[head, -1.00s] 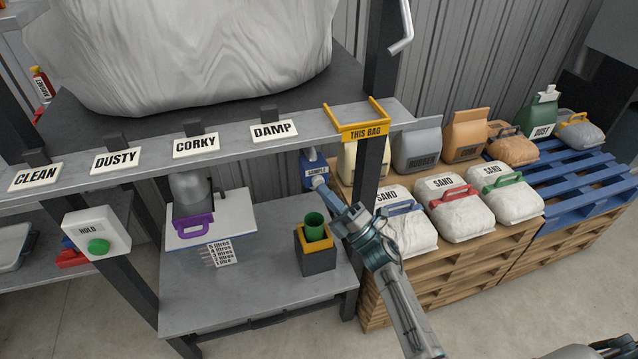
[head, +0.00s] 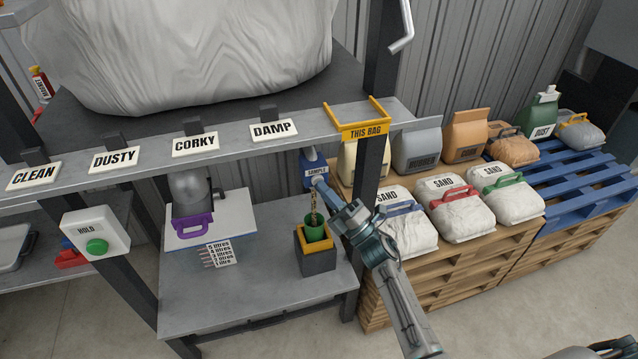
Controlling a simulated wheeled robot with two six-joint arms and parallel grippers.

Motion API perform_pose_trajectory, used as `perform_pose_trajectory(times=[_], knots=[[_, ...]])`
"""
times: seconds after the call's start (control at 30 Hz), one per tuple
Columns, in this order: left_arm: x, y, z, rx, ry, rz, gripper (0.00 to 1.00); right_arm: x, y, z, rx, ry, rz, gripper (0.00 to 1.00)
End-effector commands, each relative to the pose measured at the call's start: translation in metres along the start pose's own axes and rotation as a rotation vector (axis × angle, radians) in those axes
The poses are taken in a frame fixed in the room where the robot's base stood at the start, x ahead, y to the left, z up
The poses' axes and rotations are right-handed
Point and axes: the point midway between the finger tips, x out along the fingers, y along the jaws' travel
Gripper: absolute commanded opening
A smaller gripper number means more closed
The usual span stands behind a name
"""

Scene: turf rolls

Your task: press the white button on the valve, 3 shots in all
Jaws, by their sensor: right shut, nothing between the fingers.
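The blue valve (head: 315,171) marked SAMPLE hangs under the grey shelf, left of the dark post. My right gripper (head: 322,185) is shut and empty, its tip at the front of the valve and appearing to touch it. The white button cannot be made out; the gripper tip covers that spot. A thin speckled brown stream (head: 313,205) drops from below the valve into the green cup (head: 314,232). The cup stands upright in a dark block with a yellow rim (head: 301,242) on the lower grey table.
A HOLD box (head: 110,222) with a green button is at the left. The dark post (head: 369,190) is close behind my arm; SAND bags (head: 450,205) lie on pallets at right.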

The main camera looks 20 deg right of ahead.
Motion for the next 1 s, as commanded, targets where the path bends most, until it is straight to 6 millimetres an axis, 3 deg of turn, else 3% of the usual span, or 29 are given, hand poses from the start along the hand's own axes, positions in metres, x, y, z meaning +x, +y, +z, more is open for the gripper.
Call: perform_pose_trajectory(times=[1.0], knots=[[-0.004,0.000,-0.001,0.000,0.000,0.000,0.36,-0.013,0.009,-0.009,-0.001,0.000,0.000,0.00]])
